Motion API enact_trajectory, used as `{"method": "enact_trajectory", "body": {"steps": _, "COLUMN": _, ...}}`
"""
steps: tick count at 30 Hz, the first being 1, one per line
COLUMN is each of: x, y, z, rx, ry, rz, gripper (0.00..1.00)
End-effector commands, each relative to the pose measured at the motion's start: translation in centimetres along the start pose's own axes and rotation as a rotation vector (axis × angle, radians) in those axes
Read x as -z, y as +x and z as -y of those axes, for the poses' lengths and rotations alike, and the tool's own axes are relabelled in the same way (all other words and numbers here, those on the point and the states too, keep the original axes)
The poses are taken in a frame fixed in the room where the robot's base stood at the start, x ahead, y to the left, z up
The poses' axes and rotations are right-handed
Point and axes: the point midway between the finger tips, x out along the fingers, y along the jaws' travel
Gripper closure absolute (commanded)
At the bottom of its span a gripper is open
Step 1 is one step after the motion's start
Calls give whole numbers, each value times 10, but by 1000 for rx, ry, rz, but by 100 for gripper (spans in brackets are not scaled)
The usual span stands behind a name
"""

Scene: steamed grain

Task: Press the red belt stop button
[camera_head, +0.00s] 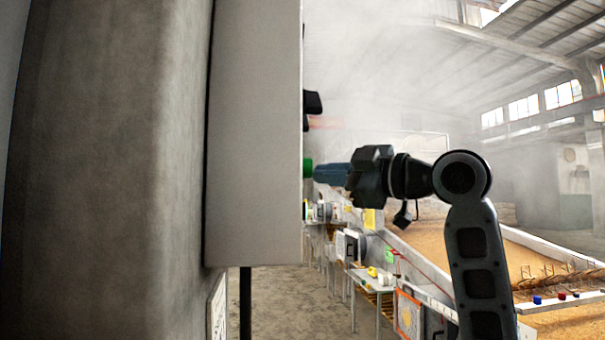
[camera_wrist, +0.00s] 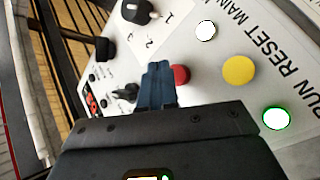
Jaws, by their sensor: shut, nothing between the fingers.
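The red button (camera_wrist: 180,76) sits on a pale control panel (camera_wrist: 215,60) in the wrist view, between my fingers and a yellow button (camera_wrist: 238,70). My gripper (camera_wrist: 158,72) is shut and empty, its blue fingertips just left of the red button in the picture; I cannot tell whether they touch the panel. In the head view my gripper (camera_head: 318,172) points left at the edge of a grey cabinet (camera_head: 255,130), beside a green button (camera_head: 308,168). The red button is hidden from the head view.
The wrist view also shows a lit green button (camera_wrist: 276,118), a white lamp (camera_wrist: 205,30), a black knob (camera_wrist: 135,12) and a black switch (camera_wrist: 126,92) on the panel. A concrete pillar (camera_head: 90,170) stands at the left. Small tables (camera_head: 372,284) and a grain bed (camera_head: 440,245) lie beyond.

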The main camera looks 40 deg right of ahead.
Motion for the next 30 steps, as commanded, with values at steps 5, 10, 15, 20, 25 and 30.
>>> {"method": "enact_trajectory", "body": {"steps": 5, "x": 0, "y": 0, "z": 0, "rx": 0, "ry": 0, "rz": 0, "gripper": 100}}
{"method": "enact_trajectory", "body": {"steps": 10, "x": 0, "y": 0, "z": 0, "rx": 0, "ry": 0, "rz": 0, "gripper": 100}}
{"method": "enact_trajectory", "body": {"steps": 15, "x": 2, "y": 2, "z": 1, "rx": 0, "ry": 0, "rz": 0, "gripper": 100}}
{"method": "enact_trajectory", "body": {"steps": 20, "x": 4, "y": 5, "z": 4, "rx": 1, "ry": -1, "rz": -1, "gripper": 100}}
{"method": "enact_trajectory", "body": {"steps": 25, "x": 5, "y": 6, "z": 4, "rx": 0, "ry": 0, "rz": 0, "gripper": 100}}
{"method": "enact_trajectory", "body": {"steps": 30, "x": 5, "y": 6, "z": 4, "rx": 0, "ry": 0, "rz": 0, "gripper": 100}}
